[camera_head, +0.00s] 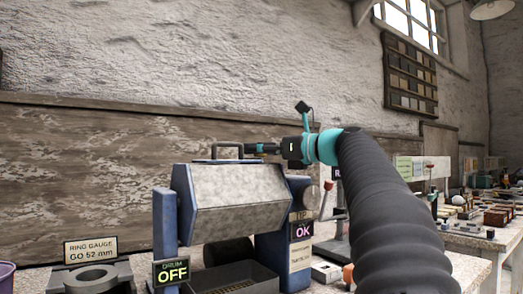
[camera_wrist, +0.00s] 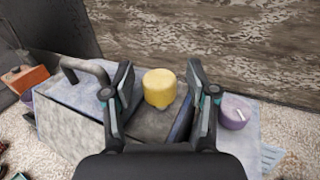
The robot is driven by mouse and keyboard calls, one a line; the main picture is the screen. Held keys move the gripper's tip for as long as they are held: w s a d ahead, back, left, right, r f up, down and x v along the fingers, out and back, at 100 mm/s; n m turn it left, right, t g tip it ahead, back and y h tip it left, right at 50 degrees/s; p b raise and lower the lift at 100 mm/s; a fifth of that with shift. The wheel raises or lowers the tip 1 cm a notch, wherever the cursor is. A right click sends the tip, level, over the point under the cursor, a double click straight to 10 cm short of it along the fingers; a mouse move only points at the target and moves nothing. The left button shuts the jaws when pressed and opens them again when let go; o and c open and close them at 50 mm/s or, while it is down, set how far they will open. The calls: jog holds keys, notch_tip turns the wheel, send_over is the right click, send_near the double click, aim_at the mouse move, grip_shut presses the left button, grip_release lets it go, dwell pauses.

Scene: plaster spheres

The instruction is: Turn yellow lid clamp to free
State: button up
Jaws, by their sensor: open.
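The yellow lid clamp (camera_wrist: 159,86) shows in the wrist view as a short round knob on top of a grey drum housing (camera_wrist: 75,122). My gripper (camera_wrist: 160,78) is open, with one finger on each side of the knob and a visible gap to each. I cannot tell how far above the housing the fingertips are. In the head view my gripper (camera_head: 258,149) is over the far top edge of the housing (camera_head: 238,200), and the yellow clamp is not visible there.
A bent bar handle (camera_wrist: 86,68) stands beside the left finger. A purple cup (camera_wrist: 235,112) is to the right. A ring gauge (camera_head: 93,278) lies at the left.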

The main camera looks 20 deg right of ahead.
jog(key=shift+c, duration=0.3)
jog(key=shift+d, duration=0.1)
grip_shut()
jog(key=shift+h, duration=0.3)
jog(key=m+t+h, duration=0.1)
jog(key=m+t+h+p, duration=0.1)
jog(key=h, duration=0.1)
jog(key=shift+s+a+r+m+h, duration=0.1)
jog(key=shift+a+r+m+h, duration=0.1)
jog(key=shift+m+h, duration=0.15)
jog(key=shift+f+m+t+h, duration=0.1)
jog(key=shift+m+t+h, duration=0.25)
jog(key=shift+m+h, duration=0.85)
jog(key=shift+f+m+t+h, duration=0.1)
jog(key=shift+m+t+h, duration=0.25)
jog(key=shift+m+h, duration=0.75)
jog(key=shift+d+h, duration=0.1)
jog(key=shift+h, duration=1.05)
jog(key=shift+o, duration=0.3)
grip_release()
